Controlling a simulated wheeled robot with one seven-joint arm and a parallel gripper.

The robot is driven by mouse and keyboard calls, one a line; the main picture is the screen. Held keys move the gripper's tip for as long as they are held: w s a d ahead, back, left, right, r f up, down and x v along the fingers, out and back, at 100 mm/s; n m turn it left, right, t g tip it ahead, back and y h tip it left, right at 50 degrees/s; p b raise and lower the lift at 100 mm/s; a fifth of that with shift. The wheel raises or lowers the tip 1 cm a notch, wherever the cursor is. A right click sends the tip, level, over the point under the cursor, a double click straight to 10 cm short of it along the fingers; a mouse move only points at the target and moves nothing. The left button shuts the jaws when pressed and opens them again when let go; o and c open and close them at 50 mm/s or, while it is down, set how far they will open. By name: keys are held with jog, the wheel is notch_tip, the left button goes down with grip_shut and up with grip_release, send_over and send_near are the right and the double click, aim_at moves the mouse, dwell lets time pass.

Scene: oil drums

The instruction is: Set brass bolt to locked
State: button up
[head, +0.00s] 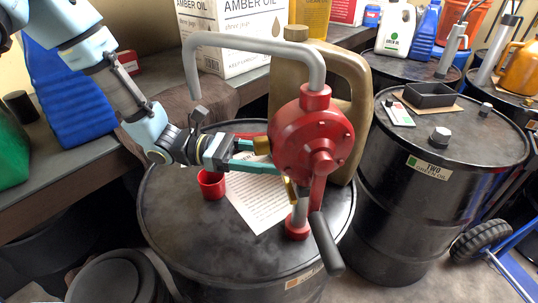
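A red drum pump (312,138) with a grey spout pipe stands on the near black drum (180,238). A short brass piece (262,146) sticks out of the left side of the pump body; it looks like the brass bolt. A second brass piece (290,192) shows lower down, below the body. My gripper (262,154) reaches in from the left, its teal fingers spread apart at the pump's left side. The upper brass piece lies between or just behind the fingers; I cannot tell whether they touch it. The bolt's locked or unlocked position is not readable.
The pump's crank handle (327,244) hangs down at the front. A red cup (211,184) and a printed sheet (257,204) lie on the drum top. A tan jug (345,90) stands close behind the pump. Another black drum (412,190) stands to the right.

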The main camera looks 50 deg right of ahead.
grip_shut()
dwell(0.3)
dwell(1.1)
